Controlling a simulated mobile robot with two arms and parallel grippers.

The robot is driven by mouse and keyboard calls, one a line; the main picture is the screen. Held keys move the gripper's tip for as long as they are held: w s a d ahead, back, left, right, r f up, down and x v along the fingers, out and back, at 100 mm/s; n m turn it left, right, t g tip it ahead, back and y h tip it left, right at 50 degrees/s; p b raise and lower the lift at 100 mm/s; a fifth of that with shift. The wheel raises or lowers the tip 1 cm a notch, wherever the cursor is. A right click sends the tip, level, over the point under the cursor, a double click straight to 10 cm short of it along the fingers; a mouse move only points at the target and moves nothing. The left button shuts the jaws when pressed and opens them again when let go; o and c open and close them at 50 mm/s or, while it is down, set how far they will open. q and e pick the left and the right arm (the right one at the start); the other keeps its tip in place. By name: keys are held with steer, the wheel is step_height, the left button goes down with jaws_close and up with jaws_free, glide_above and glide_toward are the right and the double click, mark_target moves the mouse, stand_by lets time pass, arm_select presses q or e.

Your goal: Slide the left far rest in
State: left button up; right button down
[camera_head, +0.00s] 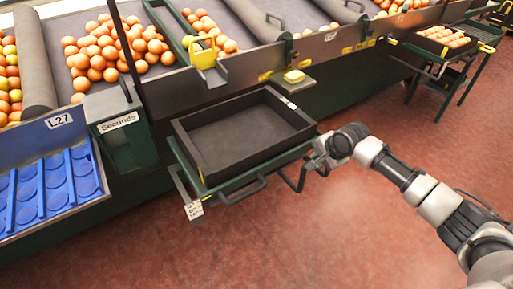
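A green-framed rest (222,187) sticks out from the front of the sorting line. A black crate (184,157) lies on it and looks empty. A dark handle (243,191) runs along the rest's front edge, and a small white tag (193,210) hangs at its left front corner. My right gripper (314,165) is at the rest's right front side, close to a dark bent bar (290,182). Its fingers are small and partly hidden, so I cannot tell whether they touch or grip the bar. My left gripper is not in view.
Another rest (480,47) with a tray of oranges stands at the far right. Chutes behind hold many oranges (103,47). A "Seconds" bin (122,145) and a blue cupped tray (55,190) are at left. The red floor (300,245) in front is clear.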

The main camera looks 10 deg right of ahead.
steer(key=w, duration=0.1)
steer(key=w+a, duration=0.1)
steer(key=w, duration=0.1)
steer(key=w+a, duration=0.1)
steer(key=w, duration=0.1)
steer(key=shift+b, duration=0.35)
steer(key=c, duration=1.1)
jaws_free()
steer(key=shift+c, duration=0.2)
steer(key=o, duration=0.5)
steer(key=shift+c, duration=0.2)
steer(key=shift+r+p, duration=0.6)
steer(key=shift+p, duration=0.25)
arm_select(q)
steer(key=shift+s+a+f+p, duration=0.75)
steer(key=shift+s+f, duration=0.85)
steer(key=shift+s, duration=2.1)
arm_select(e)
steer(key=shift+r, duration=0.6)
arm_select(q)
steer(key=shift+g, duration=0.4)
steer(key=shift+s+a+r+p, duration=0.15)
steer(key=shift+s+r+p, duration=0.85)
steer(key=shift+p, duration=0.5)
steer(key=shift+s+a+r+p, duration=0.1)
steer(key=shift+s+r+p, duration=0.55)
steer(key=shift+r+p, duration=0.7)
arm_select(e)
steer(key=shift+s+r, duration=0.1)
steer(key=shift+r, duration=2.2)
